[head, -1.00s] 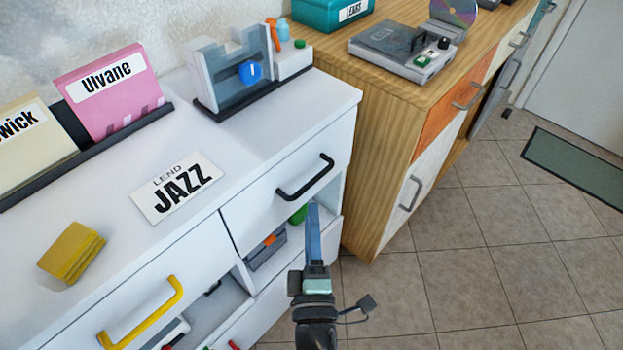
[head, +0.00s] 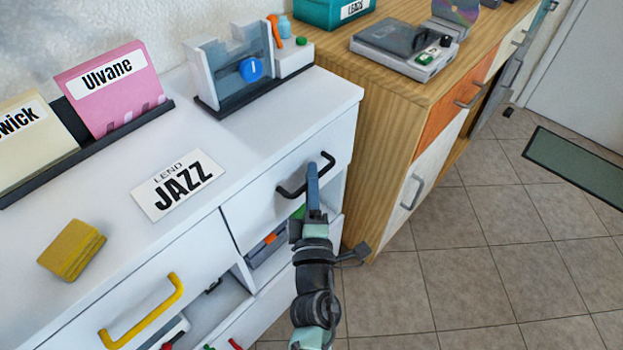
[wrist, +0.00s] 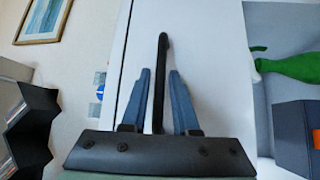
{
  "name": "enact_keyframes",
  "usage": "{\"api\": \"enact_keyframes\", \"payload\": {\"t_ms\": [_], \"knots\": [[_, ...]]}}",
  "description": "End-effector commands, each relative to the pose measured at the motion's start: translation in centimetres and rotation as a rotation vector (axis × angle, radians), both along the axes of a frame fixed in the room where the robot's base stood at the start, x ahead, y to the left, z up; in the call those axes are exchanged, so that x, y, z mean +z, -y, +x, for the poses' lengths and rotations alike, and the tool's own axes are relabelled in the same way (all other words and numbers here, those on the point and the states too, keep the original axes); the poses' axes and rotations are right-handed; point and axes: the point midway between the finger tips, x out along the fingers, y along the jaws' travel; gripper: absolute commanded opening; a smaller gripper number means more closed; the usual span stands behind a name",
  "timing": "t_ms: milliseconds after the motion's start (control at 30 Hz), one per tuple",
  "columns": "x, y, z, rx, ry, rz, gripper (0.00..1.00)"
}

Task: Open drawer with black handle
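The black handle (head: 306,176) is on the right white drawer (head: 265,205) of the white cabinet, and the drawer front looks flush. In the wrist view the two blue fingers of my gripper (wrist: 159,88) stand apart, one on each side of the black handle (wrist: 161,75). Gaps show between the handle and both fingers, so the gripper is open around it.
A yellow handle (head: 145,312) is on the left drawer. Open shelves with a grey box (head: 266,250) and a green object (wrist: 299,66) lie below the black-handled drawer. A wooden cabinet (head: 385,130) stands close at right.

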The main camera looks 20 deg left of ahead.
Motion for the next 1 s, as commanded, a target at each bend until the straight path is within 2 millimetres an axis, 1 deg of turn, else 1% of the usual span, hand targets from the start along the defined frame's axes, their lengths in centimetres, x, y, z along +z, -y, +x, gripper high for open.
{"api": "enact_keyframes", "payload": {"t_ms": [33, 133, 1000], "knots": [[0.0, 0.0, -0.01, 0.0, 0.0, 0.0, 0.18], [0.0, 0.01, -0.02, 0.0, 0.0, 0.0, 0.0], [-0.02, 0.01, -0.04, 0.0, 0.0, 0.0, 0.0]]}}
